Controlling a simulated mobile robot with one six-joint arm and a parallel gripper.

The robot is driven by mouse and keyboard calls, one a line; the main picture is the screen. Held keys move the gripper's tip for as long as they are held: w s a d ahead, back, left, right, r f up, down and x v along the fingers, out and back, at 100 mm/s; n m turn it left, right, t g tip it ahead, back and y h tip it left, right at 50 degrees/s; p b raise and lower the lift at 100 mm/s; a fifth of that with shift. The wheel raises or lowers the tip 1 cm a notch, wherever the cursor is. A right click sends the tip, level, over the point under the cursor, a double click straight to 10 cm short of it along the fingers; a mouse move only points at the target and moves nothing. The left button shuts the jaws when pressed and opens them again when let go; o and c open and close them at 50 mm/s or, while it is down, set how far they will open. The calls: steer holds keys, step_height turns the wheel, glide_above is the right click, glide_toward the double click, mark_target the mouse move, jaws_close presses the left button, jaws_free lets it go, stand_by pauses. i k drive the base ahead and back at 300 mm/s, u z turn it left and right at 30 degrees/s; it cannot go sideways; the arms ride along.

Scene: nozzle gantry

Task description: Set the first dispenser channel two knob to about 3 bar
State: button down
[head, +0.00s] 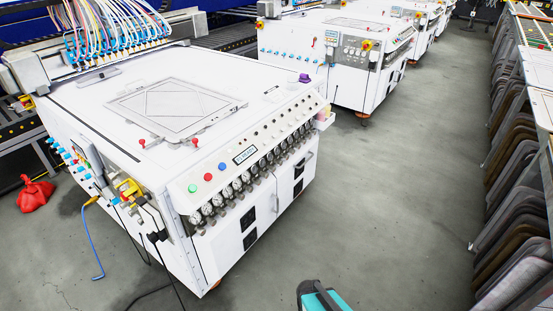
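The nearest white dispenser machine (235,235) stands at centre left. Its sloped front panel carries a row of round pressure gauges (237,184) with small knobs below them, running from lower left to upper right. The channel two knob lies somewhere in this row, but the labels are too small to tell which it is. The gauge needles cannot be read from here.
The panel also has red, green and blue buttons (208,177) and a small display (245,155). Similar white machines (340,60) stand behind. Racks of grey and brown panels (510,200) line the right side. Grey floor (400,190) lies clear between.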

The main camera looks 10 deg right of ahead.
mark_target(212, 222)
steer(key=u, duration=0.1)
steer(key=i, duration=0.95)
steer(key=z, duration=0.05)
